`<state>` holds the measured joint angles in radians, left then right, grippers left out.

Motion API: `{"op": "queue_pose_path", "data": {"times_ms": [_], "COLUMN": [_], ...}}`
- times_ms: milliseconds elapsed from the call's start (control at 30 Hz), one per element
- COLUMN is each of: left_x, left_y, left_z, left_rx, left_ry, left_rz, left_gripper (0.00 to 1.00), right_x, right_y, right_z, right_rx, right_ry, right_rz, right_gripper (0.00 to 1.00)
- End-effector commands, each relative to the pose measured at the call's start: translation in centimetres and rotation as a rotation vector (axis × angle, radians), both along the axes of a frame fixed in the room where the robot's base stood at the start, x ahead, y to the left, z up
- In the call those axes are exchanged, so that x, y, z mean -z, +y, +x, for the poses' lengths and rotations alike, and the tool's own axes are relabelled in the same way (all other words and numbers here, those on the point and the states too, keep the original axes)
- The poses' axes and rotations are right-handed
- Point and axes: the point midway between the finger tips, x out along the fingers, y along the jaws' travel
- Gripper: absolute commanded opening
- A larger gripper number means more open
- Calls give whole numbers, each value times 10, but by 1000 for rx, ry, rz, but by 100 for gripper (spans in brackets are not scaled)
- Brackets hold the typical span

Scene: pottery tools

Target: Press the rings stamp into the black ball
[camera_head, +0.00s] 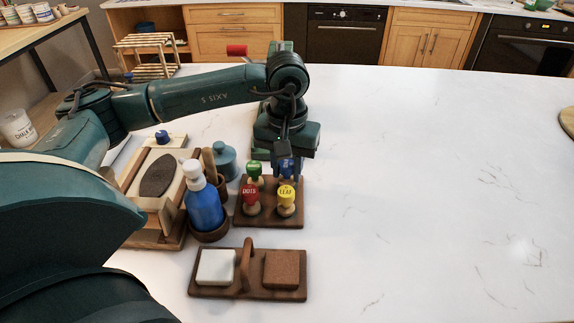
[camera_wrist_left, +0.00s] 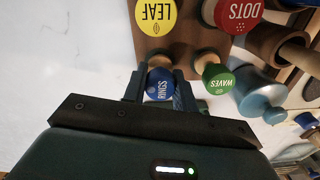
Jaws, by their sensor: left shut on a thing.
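The rings stamp (camera_head: 287,165) has a blue top and stands at the back right of a dark wooden stamp holder (camera_head: 267,217). In the left wrist view its round blue top (camera_wrist_left: 160,84) reads RINGS. My left gripper (camera_head: 284,160) points down over the holder from behind. Its two fingers (camera_wrist_left: 158,92) are on either side of the blue top, shut on the stamp. The stamp still appears to be at its place in the holder; whether its foot touches is hidden. I cannot make out a black ball in either view.
The green waves stamp (camera_head: 254,169), red dots stamp (camera_head: 251,196) and yellow leaf stamp (camera_head: 286,198) stand close by. Left are a blue bottle (camera_head: 205,208), a teal jar (camera_head: 223,160) and a board with a dark oval (camera_head: 158,175).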

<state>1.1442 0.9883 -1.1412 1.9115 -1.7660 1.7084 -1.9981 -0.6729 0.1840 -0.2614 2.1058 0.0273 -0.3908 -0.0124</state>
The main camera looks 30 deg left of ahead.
Motion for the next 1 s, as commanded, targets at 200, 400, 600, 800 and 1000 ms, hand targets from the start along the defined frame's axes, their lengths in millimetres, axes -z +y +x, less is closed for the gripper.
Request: {"op": "queue_pose_path", "data": {"times_ms": [200,400,600,800,1000], "left_x": [1,4,6,5,6], "left_y": [0,0,0,0,0], "left_z": [0,0,0,0,0], "left_rx": [0,0,0,0,0], "left_ry": [0,0,0,0,0], "left_rz": [0,0,0,0,0], "left_gripper": [5,5,5,43,53], "right_x": [2,6,9,6,6], "right_y": [0,0,1,1,1], "right_z": [0,0,1,2,3], "right_rx": [0,0,5,9,9], "right_ry": [1,2,1,-1,-1], "right_rz": [0,0,4,8,7], "right_gripper": [0,0,0,0,0]}}
